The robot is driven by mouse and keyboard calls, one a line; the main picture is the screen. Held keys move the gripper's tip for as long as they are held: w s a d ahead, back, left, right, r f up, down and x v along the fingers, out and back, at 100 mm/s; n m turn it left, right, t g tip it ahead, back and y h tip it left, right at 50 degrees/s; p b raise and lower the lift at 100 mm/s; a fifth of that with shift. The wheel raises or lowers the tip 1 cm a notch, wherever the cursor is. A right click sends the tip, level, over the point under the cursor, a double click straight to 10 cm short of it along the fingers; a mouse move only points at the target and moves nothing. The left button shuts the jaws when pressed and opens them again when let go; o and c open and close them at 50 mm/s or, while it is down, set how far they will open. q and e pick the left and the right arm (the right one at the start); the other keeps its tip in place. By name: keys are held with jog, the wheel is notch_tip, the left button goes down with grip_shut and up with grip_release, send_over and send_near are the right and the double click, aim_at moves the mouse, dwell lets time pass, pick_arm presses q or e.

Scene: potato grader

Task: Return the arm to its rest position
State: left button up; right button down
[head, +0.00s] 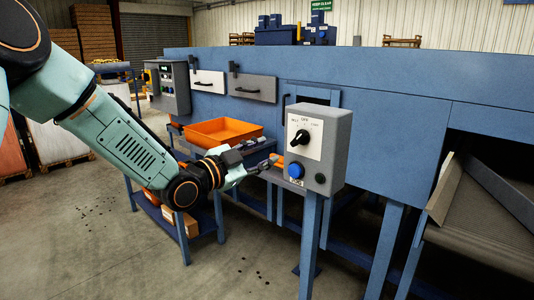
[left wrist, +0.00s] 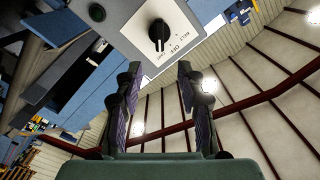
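My left arm (head: 118,140) comes in from the left in the head view. Its gripper (head: 268,163) is just left of the grey control box, apart from it as far as I can tell. In the left wrist view the two fingers of the left gripper (left wrist: 160,75) stand apart with nothing between them. Beyond them is the control box with a black rotary knob (left wrist: 159,33) on a white label. In the head view the box (head: 335,130) also has a blue button (head: 296,170) below the knob (head: 300,138). My right gripper is in neither view.
The blue grader (head: 400,130) fills the back and right. An orange tray (head: 222,131) sits on a blue stand behind my arm. A conveyor (head: 480,225) is at the right. A grey panel box (head: 169,88) hangs farther left. Open concrete floor (head: 110,240) lies at the front left.

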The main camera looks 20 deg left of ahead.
pick_arm(q)
jog(key=s+d+f+n+g+y+b, duration=0.15)
jog(key=s+f+n+g, duration=0.4)
jog(key=f, duration=0.95)
jog(key=s+d+f+n+g+y+b, duration=0.1)
jog(key=s+f+n+g+y+b, duration=0.15)
jog(key=s+f+n, duration=0.95)
jog(key=s+d+f+m+g+y+b, duration=0.1)
jog(key=s+f+m+g+b, duration=0.3)
jog(key=s+f, duration=1.8)
jog(key=s+m+g+y, duration=0.1)
jog(key=s+g, duration=0.3)
jog(key=g, duration=0.1)
jog(key=shift+s+f, duration=0.35)
jog(key=shift+w+d, duration=0.1)
jog(key=shift+d, duration=0.05)
